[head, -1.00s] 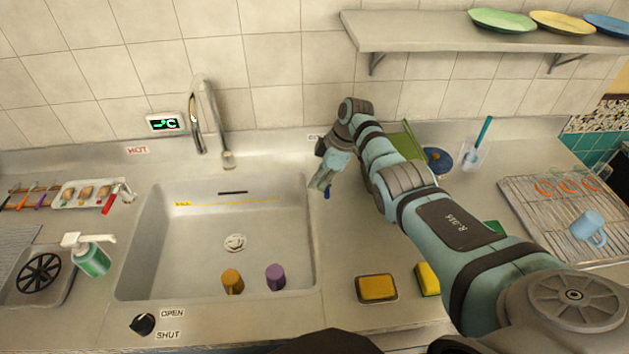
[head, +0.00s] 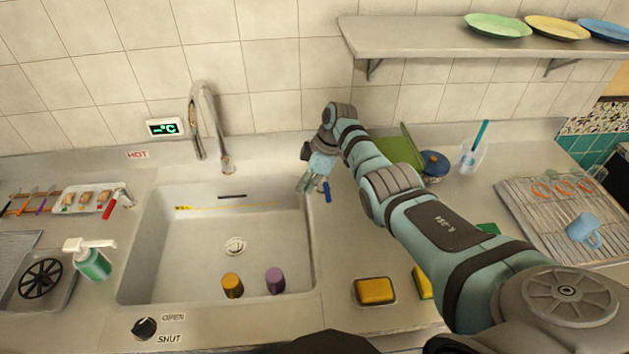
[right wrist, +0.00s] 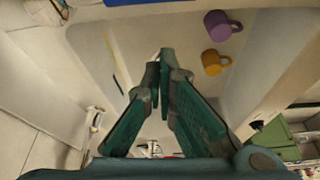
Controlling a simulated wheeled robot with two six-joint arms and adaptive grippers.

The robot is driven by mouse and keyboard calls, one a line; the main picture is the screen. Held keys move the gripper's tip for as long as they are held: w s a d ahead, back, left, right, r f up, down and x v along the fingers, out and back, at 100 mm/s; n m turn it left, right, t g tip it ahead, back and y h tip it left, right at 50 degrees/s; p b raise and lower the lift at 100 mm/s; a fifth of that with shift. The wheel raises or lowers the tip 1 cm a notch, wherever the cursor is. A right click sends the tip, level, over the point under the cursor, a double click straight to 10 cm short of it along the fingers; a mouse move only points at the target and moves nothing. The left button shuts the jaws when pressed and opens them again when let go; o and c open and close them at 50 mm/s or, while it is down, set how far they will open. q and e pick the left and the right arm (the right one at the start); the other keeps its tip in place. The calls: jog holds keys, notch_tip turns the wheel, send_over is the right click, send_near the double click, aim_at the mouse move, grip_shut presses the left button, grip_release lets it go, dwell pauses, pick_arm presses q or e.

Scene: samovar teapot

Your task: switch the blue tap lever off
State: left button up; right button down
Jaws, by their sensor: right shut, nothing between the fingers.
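The blue tap lever (head: 326,192) is a short blue bar on the counter by the sink's right rim. It points toward the front edge. My right gripper (head: 302,187) is shut and empty, just left of the lever above the sink's back right corner. A small gap shows between them, but I cannot tell the height. The tap spout (head: 226,164) stands behind the sink. My left gripper is out of view.
The sink (head: 200,245) holds an orange mug (head: 232,285) and a purple mug (head: 275,281). A red lever (head: 112,200) is left of the sink. A sponge dish (head: 375,291) sits in front.

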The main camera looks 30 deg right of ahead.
jog(key=v, duration=1)
jog(key=shift+w+p, duration=0.3)
jog(key=shift+p, duration=0.1)
jog(key=shift+a, duration=0.1)
jog(key=shift+s, duration=0.1)
